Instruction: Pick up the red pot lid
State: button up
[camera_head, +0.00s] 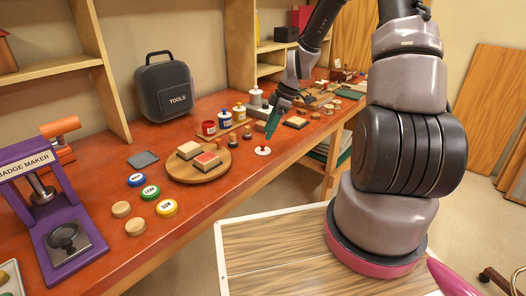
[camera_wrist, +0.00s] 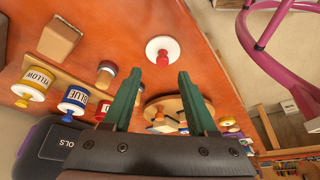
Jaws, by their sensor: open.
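The red pot lid (camera_head: 263,151) appears to be a white disc with a red knob, lying on the orange-red bench near its front edge. In the wrist view the lid (camera_wrist: 160,44) is at the upper middle, with its red knob facing the camera. My gripper (camera_head: 270,130) is above the bench, beside and a little higher than the lid in the head view. In the wrist view my gripper (camera_wrist: 160,75) is open, its two green fingers apart with nothing held between them. The lid shows just beyond the fingertips, apart from them.
Labelled pots stand behind: red (camera_head: 208,128), blue (camera_head: 239,112) and yellow (camera_wrist: 34,82). A round wooden board (camera_head: 197,172) with stamp pads lies to the left. Small stampers (camera_head: 232,140) stand close by. The bench around the lid is mostly clear.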

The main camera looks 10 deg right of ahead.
aim_at(263, 144)
jog(key=x, duration=0.5)
jog(key=shift+s+f, duration=0.15)
jog(key=shift+s, duration=0.05)
jog(key=shift+c, duration=0.3)
grip_shut()
